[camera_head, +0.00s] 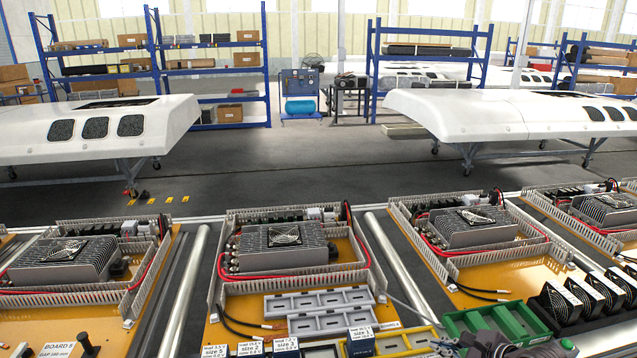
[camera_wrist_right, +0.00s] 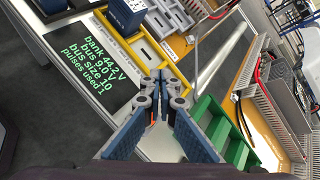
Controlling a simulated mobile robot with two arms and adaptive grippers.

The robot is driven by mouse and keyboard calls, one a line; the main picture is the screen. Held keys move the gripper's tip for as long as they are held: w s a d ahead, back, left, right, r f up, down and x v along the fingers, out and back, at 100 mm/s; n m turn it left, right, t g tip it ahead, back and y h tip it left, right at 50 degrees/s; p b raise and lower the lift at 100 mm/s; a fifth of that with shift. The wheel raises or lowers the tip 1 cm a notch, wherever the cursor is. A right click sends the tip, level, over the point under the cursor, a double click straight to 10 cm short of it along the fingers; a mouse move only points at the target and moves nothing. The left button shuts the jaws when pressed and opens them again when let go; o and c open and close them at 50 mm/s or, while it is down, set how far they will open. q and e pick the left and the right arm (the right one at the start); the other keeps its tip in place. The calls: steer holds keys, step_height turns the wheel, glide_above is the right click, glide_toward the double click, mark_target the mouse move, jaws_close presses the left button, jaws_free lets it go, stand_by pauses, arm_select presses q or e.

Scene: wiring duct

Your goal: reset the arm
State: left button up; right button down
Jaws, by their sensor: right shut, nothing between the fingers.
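My right gripper (camera_wrist_right: 162,78) is shut and empty in the right wrist view. Its fingertips meet above a pale surface, near the yellow tray (camera_wrist_right: 176,46) and the green bin (camera_wrist_right: 208,112). In the head view only part of my right gripper (camera_head: 448,346) shows at the bottom edge, in front of the green bin (camera_head: 468,322) and to the right of the yellow tray (camera_head: 405,341). My left gripper is in neither view.
Boards with finned power units (camera_head: 284,243) and slotted ducts stand in a row. Grey divided trays (camera_head: 318,312) and dark blue labelled blocks (camera_head: 360,344) lie in front. A black display (camera_wrist_right: 92,68) reads bank 44.2 V, bus 1.0 V, bus size 10, pulses used 1. Black fans (camera_head: 562,303) stand right.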

steer(key=a+r+m+t+y, duration=0.35)
steer(key=a+r, duration=0.25)
steer(key=a, duration=0.5)
step_height(320, 180, up, 10)
steer(key=s+a+m+t+h, duration=0.1)
steer(key=m+t, duration=0.2)
steer(key=m, duration=0.4)
steer(key=s+f+m+t+h, duration=0.1)
steer(key=m+t+h, duration=0.15)
steer(key=m, duration=0.55)
steer(key=s+d+f+m+g+h, duration=0.5)
steer(key=s+d+f+m+h, duration=0.35)
steer(key=m, duration=1.05)
steer(key=s+a+f+m+g+y, duration=0.2)
steer(key=s+a+f+m+g, duration=0.15)
steer(key=s, duration=0.45)
steer(key=s+a+f+m+g+y, duration=0.1)
steer(key=s+a+f+m+g, duration=0.2)
steer(key=s, duration=0.4)
steer(key=s+a+f+m+g+y, duration=0.25)
steer(key=s+f+g, duration=0.2)
steer(key=s, duration=0.35)
step_height(320, 180, down, 27)
steer(key=s+n+b, duration=0.1)
steer(key=s+d+f+g+h+b, duration=0.1)
steer(key=s+d+f, duration=0.1)
steer(key=s+f, duration=1.5)
steer(key=shift+s+d+f, duration=0.2)
steer(key=shift+f, duration=0.3)
